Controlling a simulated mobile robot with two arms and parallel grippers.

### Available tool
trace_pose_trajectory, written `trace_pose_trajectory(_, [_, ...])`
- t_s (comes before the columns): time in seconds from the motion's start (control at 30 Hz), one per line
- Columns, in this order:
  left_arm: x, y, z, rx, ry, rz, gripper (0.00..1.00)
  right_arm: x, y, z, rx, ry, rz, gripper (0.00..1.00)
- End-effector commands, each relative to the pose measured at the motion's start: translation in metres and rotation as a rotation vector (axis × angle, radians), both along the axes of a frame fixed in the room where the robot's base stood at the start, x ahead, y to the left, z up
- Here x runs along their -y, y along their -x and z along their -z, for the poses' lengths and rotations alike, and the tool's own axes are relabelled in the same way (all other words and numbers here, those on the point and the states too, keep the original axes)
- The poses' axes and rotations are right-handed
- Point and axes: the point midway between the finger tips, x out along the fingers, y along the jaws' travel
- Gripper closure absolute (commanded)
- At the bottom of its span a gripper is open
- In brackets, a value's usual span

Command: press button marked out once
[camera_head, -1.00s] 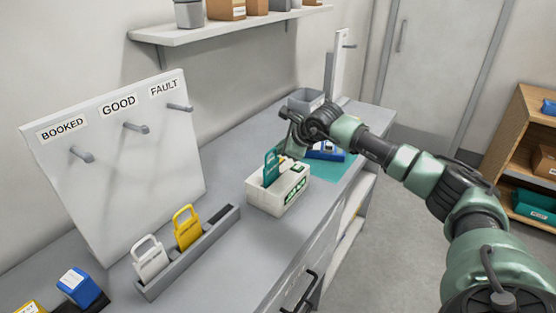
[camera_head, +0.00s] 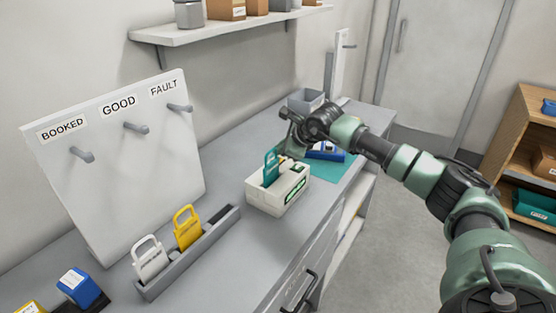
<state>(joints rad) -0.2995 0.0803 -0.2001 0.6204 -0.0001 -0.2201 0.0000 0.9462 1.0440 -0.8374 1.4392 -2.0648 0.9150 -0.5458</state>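A white box-shaped device (camera_head: 264,199) stands on the grey counter, with a teal tag (camera_head: 271,166) upright in its top. Its front face carries a green display (camera_head: 295,189), whose text is too small to read. No button marked out can be made out. My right gripper (camera_head: 290,143) is just above and behind the device, near the teal tag. Whether it touches the device cannot be told, and its fingers are too small and partly hidden to show open or shut. My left gripper is not in view.
A blue device (camera_head: 326,152) lies on a teal mat (camera_head: 330,170) behind the white device. A grey rack (camera_head: 158,288) holds a white tag (camera_head: 150,260) and a yellow tag (camera_head: 187,229). A pegboard (camera_head: 150,185) labelled BOOKED, GOOD and FAULT has empty pegs. Counter between rack and device is clear.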

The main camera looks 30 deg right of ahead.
Motion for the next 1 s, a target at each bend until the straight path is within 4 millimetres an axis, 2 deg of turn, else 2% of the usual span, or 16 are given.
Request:
trace_pose_trajectory(0.3, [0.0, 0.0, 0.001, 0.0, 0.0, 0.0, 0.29, 0.0, 0.0, 0.001, 0.0, 0.0, 0.0, 1.0])
trace_pose_trajectory(0.6, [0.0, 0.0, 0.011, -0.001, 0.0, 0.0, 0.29, 0.0, 0.0, 0.009, 0.0, 0.0, 0.0, 1.0])
trace_pose_trajectory(1.0, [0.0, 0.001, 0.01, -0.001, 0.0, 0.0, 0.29, 0.0, 0.0, 0.009, 0.0, 0.0, 0.0, 1.0])
